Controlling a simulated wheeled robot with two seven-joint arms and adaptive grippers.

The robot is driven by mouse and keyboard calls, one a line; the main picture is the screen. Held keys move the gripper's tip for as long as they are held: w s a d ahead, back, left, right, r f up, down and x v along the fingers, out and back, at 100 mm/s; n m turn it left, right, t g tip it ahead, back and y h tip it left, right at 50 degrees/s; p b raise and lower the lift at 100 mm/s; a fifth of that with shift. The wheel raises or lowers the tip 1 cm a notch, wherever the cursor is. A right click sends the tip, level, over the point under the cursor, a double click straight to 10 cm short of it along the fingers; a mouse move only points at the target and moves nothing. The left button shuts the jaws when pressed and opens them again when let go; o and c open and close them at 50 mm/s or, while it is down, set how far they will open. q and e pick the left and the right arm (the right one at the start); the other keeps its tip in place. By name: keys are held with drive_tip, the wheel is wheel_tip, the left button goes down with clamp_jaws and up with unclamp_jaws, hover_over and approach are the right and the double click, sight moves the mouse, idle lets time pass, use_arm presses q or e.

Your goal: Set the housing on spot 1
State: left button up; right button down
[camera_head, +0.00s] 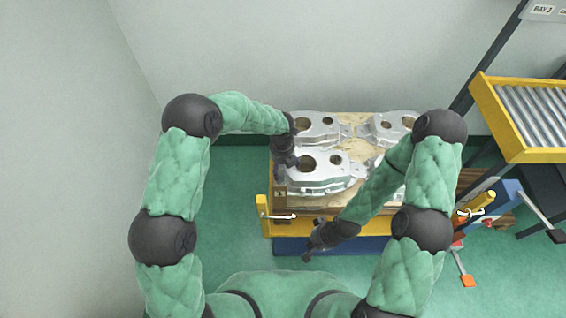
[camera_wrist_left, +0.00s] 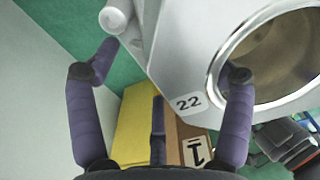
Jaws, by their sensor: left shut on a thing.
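The housing is a silver aluminium casting (camera_head: 322,178) with a large round bore, at the near left of the pallet. In the left wrist view the housing (camera_wrist_left: 190,45) carries a label reading 22. My left gripper (camera_head: 296,163) is shut on the housing's left end, one finger at the bore, the other at the outer side; it also shows in the left wrist view (camera_wrist_left: 172,62). The spot 1 tag (camera_wrist_left: 197,151) is on the wooden edge below the housing. I cannot tell whether the housing touches the pallet. My right gripper (camera_head: 309,254) is low before the cart, apart from the castings; its jaws are unclear.
Another casting (camera_head: 318,126) sits behind, and one more (camera_head: 392,127) at the back right; my right arm partly hides the near right. The pallet (camera_head: 362,203) rests on a yellow and blue cart (camera_head: 350,243). A roller conveyor (camera_head: 535,105) stands at the right.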

use_arm(q)
drive_tip(key=shift+w+f+b, duration=0.2)
drive_tip(key=shift+f+b, duration=0.85)
drive_tip(key=shift+f, duration=1.5)
drive_tip(key=o, duration=1.6)
drive_tip(key=shift+s+f, duration=0.15)
drive_tip(key=shift+s, duration=0.05)
wheel_tip(320, 180, up, 12)
drive_tip(key=p, duration=0.4)
drive_tip(key=shift+a+p, duration=0.1)
drive_tip(key=shift+p, duration=0.3)
